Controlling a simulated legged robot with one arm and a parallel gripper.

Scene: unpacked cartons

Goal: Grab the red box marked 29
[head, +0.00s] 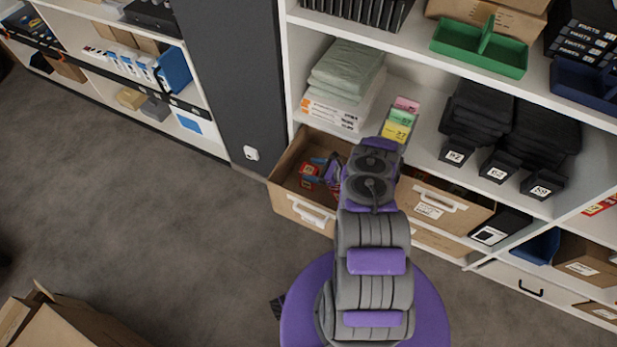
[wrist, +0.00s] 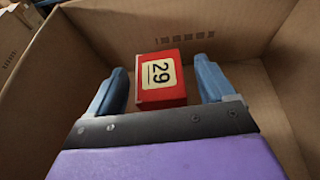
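The red box marked 29 (wrist: 147,93) sits inside an open cardboard drawer, its pale label with black digits facing up in the wrist view. My gripper (wrist: 165,82) is inside the drawer, open, with one blue finger on each side of the red box. In the head view, the red box (head: 309,172) shows small in the drawer beside my gripper (head: 322,170), partly hidden by my arm.
The cardboard drawer (head: 284,194) stands pulled out from the white shelf (head: 440,65), its walls close around my gripper. Black bins and a green tray (head: 480,48) are above to the right. Open floor (head: 150,210) lies to the left, with a carton (head: 70,325) at lower left.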

